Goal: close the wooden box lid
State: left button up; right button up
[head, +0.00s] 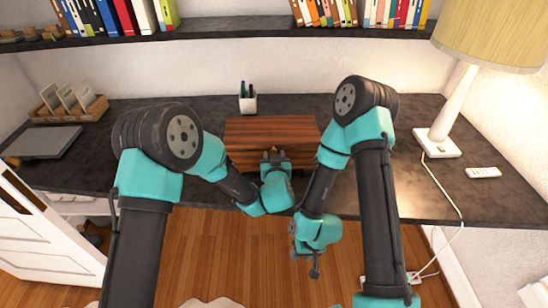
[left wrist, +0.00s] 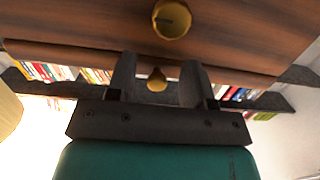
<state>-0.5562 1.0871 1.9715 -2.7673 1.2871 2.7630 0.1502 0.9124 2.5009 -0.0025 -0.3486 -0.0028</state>
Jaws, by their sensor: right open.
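The wooden box (head: 240,132) sits near the front edge of the dark desk, its striped brown wood partly hidden behind my left gripper. I cannot tell how far open its lid is. My left gripper (head: 273,152) is at the box's front. In the left wrist view, its two fingers (left wrist: 157,88) are apart, with a small brass knob (left wrist: 157,76) showing in the gap and no clear contact. A larger round brass knob (left wrist: 172,18) is on the brown wood (left wrist: 240,28) above. My right gripper (head: 308,264) is open and empty, low in front of the desk.
A white pen cup (head: 248,104) stands behind the box. A lamp (head: 438,142) and a white remote (head: 483,172) are at the right. A laptop (head: 42,142) and a wooden card holder (head: 72,106) are at the left. A bookshelf (head: 230,28) hangs above.

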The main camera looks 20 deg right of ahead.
aim_at(273, 142)
pick_arm(q)
jog(key=shift+r, duration=0.1)
jog(key=r, duration=0.3)
jog(key=shift+s+r, duration=0.25)
jog(key=shift+s, duration=0.1)
jog(key=a+v, duration=0.1)
jog(key=v, duration=1.4)
jog(key=shift+a+f, duration=0.15)
jog(key=shift+a, duration=0.15)
